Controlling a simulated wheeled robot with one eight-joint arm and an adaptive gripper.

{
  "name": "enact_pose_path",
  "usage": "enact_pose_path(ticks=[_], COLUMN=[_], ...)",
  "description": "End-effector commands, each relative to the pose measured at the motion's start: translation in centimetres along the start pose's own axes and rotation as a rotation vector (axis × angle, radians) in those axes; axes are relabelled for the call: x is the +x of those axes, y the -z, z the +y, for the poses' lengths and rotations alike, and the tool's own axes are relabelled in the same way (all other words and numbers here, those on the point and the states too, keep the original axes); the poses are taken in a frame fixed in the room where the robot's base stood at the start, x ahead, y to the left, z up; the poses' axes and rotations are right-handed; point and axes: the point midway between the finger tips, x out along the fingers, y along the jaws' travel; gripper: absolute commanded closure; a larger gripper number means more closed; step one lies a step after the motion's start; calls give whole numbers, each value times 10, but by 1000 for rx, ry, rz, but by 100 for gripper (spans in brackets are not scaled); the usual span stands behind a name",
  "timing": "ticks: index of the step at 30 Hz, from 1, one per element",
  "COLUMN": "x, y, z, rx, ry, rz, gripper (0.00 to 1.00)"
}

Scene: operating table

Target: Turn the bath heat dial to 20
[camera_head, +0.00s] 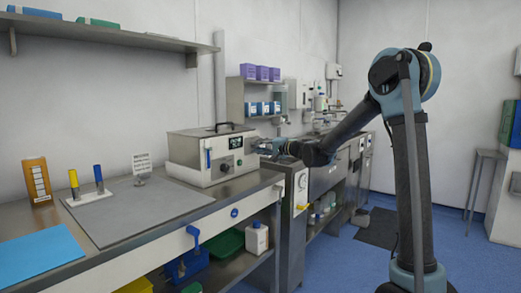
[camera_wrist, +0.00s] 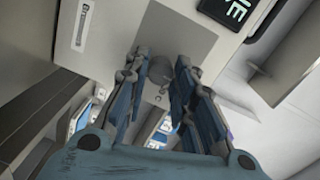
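The bath (camera_head: 200,152) is a pale metal box with a lid and top handle, standing on the bench. My gripper (camera_head: 264,146) reaches toward this front from the right. In the wrist view my gripper (camera_wrist: 158,62) is open, its two blue-and-grey fingers apart. A round grey dial (camera_wrist: 160,70) shows between the fingertips; I cannot tell whether they touch it. The display (camera_wrist: 232,10) shows green characters, cut off by the frame. The dial's setting cannot be read.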

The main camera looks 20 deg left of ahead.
Motion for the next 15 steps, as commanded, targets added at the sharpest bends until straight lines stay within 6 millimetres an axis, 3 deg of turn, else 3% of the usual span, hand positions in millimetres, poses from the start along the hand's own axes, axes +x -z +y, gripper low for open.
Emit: enact_pose_path(ticks=[3, 15], x=[0, -5], y=[-2, 0], z=[1, 0], rx=[-2, 1], ry=[-1, 1], rz=[-3, -1], gripper=[56, 56])
